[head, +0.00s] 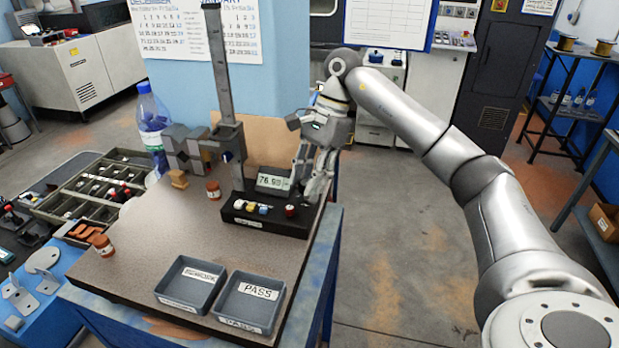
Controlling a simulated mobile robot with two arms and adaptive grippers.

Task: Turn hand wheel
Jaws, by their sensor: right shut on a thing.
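A test stand with a tall dark column (220,65) stands on the bench. Grey blocks (190,146) are on its left side. Its black base (262,222) carries a display (273,183) reading about 76.9, several coloured buttons and a red knob (291,211). My right gripper (310,178) points down beside the display, at the right end of the base. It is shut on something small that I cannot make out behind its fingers. I cannot clearly pick out a hand wheel. My left gripper is not in view.
Two grey trays, one labelled PASS (249,302), the other (190,286) beside it, lie at the bench front. The bench middle is clear.

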